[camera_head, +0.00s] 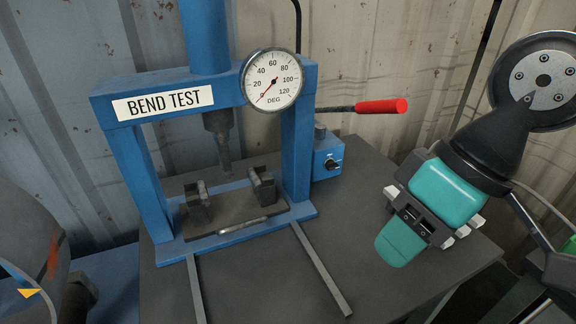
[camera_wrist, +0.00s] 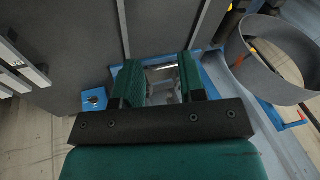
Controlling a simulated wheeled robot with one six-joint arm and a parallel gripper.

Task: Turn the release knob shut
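The release knob (camera_head: 331,165) is a small dark knob on the front of a blue pump block (camera_head: 322,150), right of the press frame. A pale mark shows near it; its exact turn is too small to read. The knob also shows small in the wrist view (camera_wrist: 92,101), left of my fingers. My gripper (camera_head: 400,245), teal and black, hangs over the dark table to the right of the knob, well apart from it. In the wrist view its two green fingers (camera_wrist: 160,82) stand apart with nothing held between them.
A blue press (camera_head: 205,98) labelled BEND TEST stands left of the block. Its dial gauge (camera_head: 272,80) reads near zero. A lever with a red grip (camera_head: 382,106) sticks out above the knob. The table (camera_head: 270,280) is bare between two metal rails and my gripper.

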